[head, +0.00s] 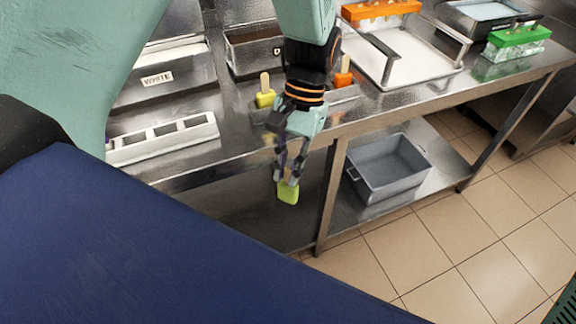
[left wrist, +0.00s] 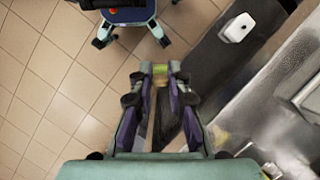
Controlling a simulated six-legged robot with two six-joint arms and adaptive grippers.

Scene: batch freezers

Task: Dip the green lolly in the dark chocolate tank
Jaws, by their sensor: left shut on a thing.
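My left gripper (head: 288,178) is shut on the green lolly (head: 288,193). It holds the lolly in front of the steel bench, below the bench top, with the green end hanging down. In the left wrist view the lolly (left wrist: 160,68) shows as a small green piece between the fingertips (left wrist: 161,75). The dark chocolate tank (head: 243,52), whose label begins with D, stands at the back of the bench, partly hidden behind my left arm. My right gripper is not in view.
The tank labelled WHITE (head: 165,77) stands left of the dark tank. A white slotted rack (head: 163,141) sits at the front left. A yellow-green lolly (head: 265,98) and an orange lolly (head: 343,78) stand upright near my arm. A grey bin (head: 385,178) sits on the lower shelf.

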